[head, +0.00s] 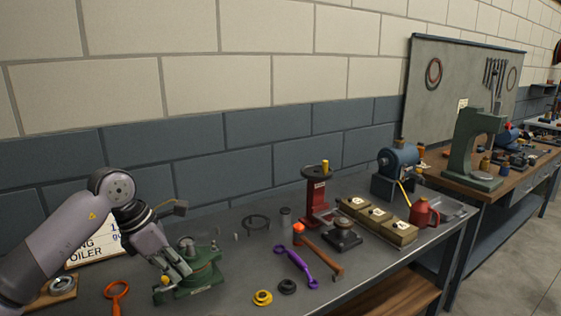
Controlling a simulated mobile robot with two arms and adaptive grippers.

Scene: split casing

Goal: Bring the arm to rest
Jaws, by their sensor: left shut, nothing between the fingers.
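My left arm (60,248) comes in from the left over the near end of the dark bench. My left gripper (180,272) points down and to the right, shut and empty. Its fingertips are in front of or beside a green casing or vise (205,275) on the bench. I cannot tell whether they touch it. The gripper hides part of the green piece. My right gripper is not in view.
An orange ring tool (117,290) lies left of the green piece. A purple wrench (296,266), a hammer (325,260) and a yellow ring (263,297) lie to the right. A red press (318,200) stands farther back. A sign (95,247) stands behind my arm.

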